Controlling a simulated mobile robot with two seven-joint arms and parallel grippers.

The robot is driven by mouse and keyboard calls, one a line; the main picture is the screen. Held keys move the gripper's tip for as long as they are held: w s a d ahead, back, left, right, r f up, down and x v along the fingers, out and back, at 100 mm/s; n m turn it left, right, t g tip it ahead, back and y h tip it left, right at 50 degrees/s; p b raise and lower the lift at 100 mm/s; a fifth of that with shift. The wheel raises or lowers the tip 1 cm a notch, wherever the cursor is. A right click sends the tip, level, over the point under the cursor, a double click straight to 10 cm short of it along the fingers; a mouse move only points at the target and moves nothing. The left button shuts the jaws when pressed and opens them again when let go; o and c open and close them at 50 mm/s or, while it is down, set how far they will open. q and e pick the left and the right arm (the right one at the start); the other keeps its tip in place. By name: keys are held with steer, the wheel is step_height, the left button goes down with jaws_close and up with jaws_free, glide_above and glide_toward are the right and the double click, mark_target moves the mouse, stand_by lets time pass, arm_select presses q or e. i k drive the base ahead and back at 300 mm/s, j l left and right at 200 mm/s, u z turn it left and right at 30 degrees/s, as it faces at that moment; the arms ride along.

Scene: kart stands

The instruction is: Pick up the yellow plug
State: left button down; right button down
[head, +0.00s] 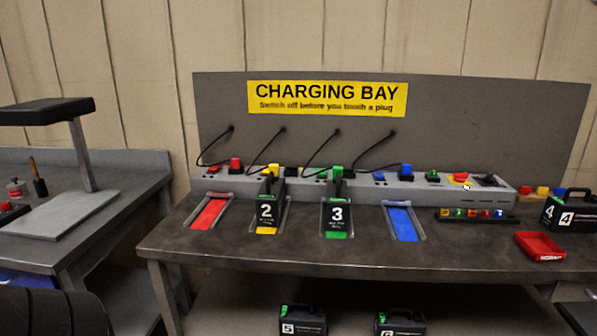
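The yellow plug (274,169) is on the grey charging strip (450,195) at the back of the bench, with a black cable running up to the back board. It is just behind the black battery marked 2 (266,213), which stands in the yellow bay; whether plug and battery touch is hard to tell. A red plug (236,164) is to its left, and a green plug (337,171) and a blue plug (406,170) are to its right. Neither of my grippers is in view.
Battery 3 (337,216) stands in the green bay. The red bay (209,213) and blue bay (402,222) are empty. A red button (460,177) is on the strip's right. The bench's front strip is clear.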

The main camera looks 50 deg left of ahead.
mark_target(272, 167)
steer(key=u, duration=1.6)
steer(key=i+l, duration=0.3)
steer(key=i+l+u, duration=0.45)
steer(key=l, duration=0.25)
steer(key=i, duration=0.1)
